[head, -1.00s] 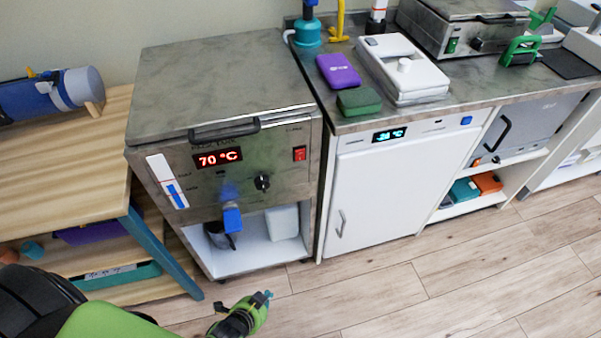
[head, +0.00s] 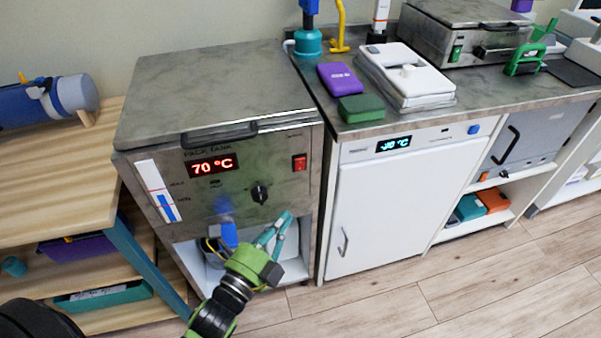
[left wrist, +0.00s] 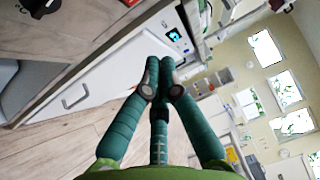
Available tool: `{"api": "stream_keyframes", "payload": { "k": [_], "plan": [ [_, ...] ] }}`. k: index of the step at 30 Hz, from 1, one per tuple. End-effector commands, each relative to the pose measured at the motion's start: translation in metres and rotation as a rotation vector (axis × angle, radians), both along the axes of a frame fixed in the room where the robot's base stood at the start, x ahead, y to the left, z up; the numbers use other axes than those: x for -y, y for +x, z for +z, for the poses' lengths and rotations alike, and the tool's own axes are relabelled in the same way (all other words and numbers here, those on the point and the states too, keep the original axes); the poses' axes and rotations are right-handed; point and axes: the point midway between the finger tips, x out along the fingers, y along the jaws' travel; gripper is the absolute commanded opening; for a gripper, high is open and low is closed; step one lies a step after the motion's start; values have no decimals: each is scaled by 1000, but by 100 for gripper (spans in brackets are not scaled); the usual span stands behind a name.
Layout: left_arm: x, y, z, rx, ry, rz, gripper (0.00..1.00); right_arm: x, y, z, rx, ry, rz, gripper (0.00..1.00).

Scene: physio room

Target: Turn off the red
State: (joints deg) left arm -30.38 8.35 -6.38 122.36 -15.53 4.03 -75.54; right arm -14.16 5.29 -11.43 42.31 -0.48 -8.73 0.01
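The red rocker switch (head: 299,163) is on the right side of the steel pack tank's front panel (head: 280,190). The panel's red display (head: 213,166) reads 70 °C. A black knob (head: 260,193) sits left of and below the switch. My left gripper (head: 287,216) is in front of the tank's lower right part, below the switch and apart from it. In the left wrist view its teal fingers (left wrist: 162,80) come together at the tips with nothing between them. A red piece (left wrist: 132,2), seemingly the switch, is cut by that view's top edge. My right gripper is not in view.
A white cabinet (head: 385,210) with a blue display stands right of the tank. A blue tap (head: 229,234) juts from the tank front, left of my gripper. A wooden shelf unit (head: 60,190) stands at the left. Open floor (head: 440,290) lies in front.

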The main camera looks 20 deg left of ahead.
Motion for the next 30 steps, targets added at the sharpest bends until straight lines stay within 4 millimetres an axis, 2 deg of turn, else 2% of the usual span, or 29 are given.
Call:
{"api": "stream_keyframes", "payload": {
  "k": [5,17,18,24,30],
  "plan": [
    [4,20,3,4,-1,0,0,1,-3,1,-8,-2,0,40],
    [20,101,10,2,-2,-1,0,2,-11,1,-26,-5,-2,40],
    [14,106,11,1,2,0,0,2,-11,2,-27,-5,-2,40],
    [0,124,13,0,0,-1,0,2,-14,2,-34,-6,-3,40],
    [-3,129,13,-1,-1,0,0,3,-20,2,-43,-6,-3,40]
  ]
}}
